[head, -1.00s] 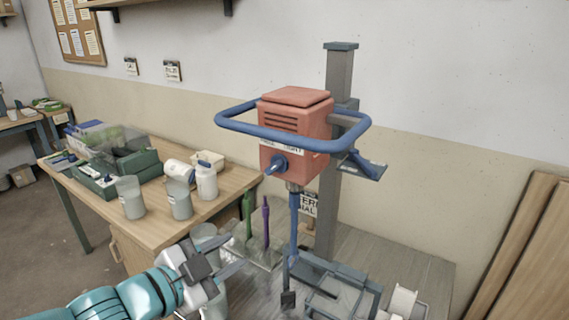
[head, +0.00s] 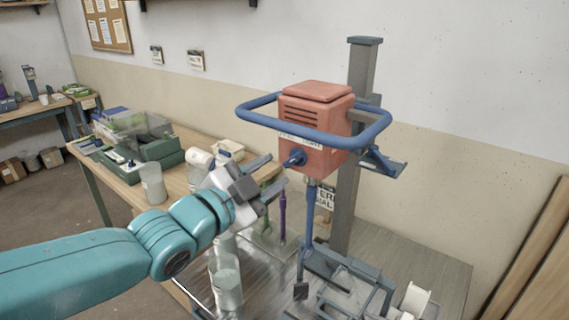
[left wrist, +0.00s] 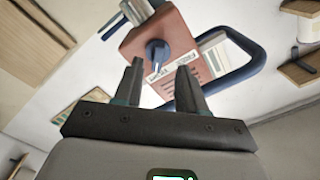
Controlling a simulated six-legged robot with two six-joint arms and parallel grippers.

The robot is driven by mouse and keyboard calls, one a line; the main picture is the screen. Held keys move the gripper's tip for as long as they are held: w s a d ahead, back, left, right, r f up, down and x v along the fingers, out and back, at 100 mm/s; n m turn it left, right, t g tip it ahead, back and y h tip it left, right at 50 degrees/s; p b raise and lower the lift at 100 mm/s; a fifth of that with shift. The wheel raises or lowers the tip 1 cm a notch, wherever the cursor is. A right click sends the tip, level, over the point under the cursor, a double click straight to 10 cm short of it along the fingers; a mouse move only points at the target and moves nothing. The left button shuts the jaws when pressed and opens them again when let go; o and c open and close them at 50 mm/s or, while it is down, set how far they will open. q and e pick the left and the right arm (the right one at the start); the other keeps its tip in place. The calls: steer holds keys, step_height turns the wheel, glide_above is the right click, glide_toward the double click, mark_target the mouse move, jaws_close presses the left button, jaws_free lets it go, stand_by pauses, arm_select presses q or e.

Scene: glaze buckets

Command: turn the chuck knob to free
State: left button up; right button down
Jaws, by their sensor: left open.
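The chuck knob (head: 294,158) is a small blue knob on the front face of the red mixer head (head: 318,112). My left gripper (head: 276,170) is open, just to the left of and slightly below the knob, with nothing between its fingers. In the left wrist view the knob (left wrist: 157,52) shows beyond and between the two open fingertips (left wrist: 160,66), with a gap left to it. A label strip with small lettering sits by the knob, too blurred to read surely. My right gripper is not in view.
A blue guard ring (head: 262,133) runs around the mixer head, above the gripper. A grey column (head: 361,75) stands behind. Below are a blue mixer shaft (head: 309,215), a purple tool (head: 282,217) and cups (head: 227,290). Wooden boards lean at the right.

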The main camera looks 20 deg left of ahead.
mark_target(288, 163)
arm_select(q)
steer(key=x, duration=0.4)
steer(key=shift+d+r+p, duration=0.1)
steer(key=shift+d+p, duration=0.15)
steer(key=shift+p, duration=0.15)
steer(key=shift+w, duration=0.3)
steer(key=shift+d, duration=0.15)
jaws_close()
